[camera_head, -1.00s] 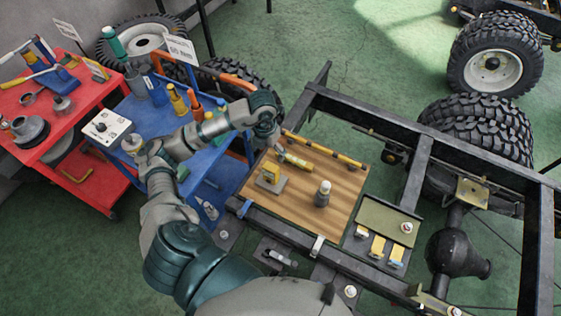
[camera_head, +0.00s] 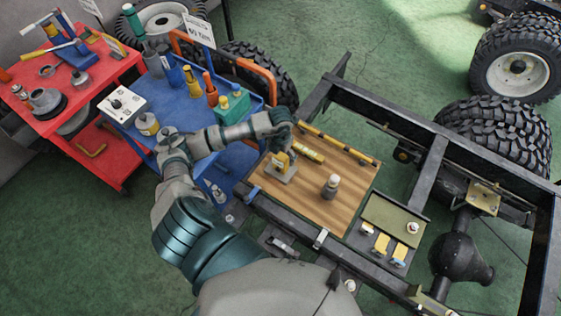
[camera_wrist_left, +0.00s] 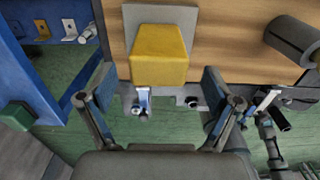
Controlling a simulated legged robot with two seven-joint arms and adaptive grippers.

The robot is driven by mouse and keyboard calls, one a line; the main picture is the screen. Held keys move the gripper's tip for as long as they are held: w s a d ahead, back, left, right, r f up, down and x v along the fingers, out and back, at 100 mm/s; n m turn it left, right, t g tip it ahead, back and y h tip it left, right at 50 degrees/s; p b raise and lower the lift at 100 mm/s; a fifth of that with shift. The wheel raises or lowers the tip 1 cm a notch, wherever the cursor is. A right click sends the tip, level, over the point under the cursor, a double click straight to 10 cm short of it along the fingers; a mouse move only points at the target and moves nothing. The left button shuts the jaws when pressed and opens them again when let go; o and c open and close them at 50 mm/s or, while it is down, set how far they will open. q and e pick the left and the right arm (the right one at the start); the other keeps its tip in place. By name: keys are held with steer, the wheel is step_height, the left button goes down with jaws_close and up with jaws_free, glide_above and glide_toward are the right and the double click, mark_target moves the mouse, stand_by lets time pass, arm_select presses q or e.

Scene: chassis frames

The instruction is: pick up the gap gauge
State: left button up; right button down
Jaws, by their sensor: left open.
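A yellow block on a flat grey plate, which looks like the gap gauge (camera_head: 283,172), sits at the left part of the wooden board (camera_head: 312,205). In the left wrist view the yellow block (camera_wrist_left: 158,52) is just ahead of my left gripper (camera_wrist_left: 157,88). The two fingers are open, one on each side of the block's near edge, and do not visibly touch it. In the head view my left gripper (camera_head: 287,149) is at the block and partly hides its top. My right gripper is in neither view.
A yellow cylinder (camera_head: 306,151) and a grey, pale-topped bottle-like piece (camera_head: 331,187) are close by on the board. The dark chassis frame (camera_head: 303,229) surrounds it. An olive tray (camera_head: 394,220) is to the right; blue (camera_head: 182,112) and red (camera_head: 75,82) carts are left.

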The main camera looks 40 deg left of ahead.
arm_select(q)
step_height(320, 180, down, 4)
steer(key=shift+w+a+f, duration=0.1)
steer(key=shift+a+f, duration=0.05)
steer(key=shift+f, duration=0.05)
steer(key=c, duration=1.4)
steer(key=shift+o, duration=0.2)
steer(key=shift+r, duration=0.2)
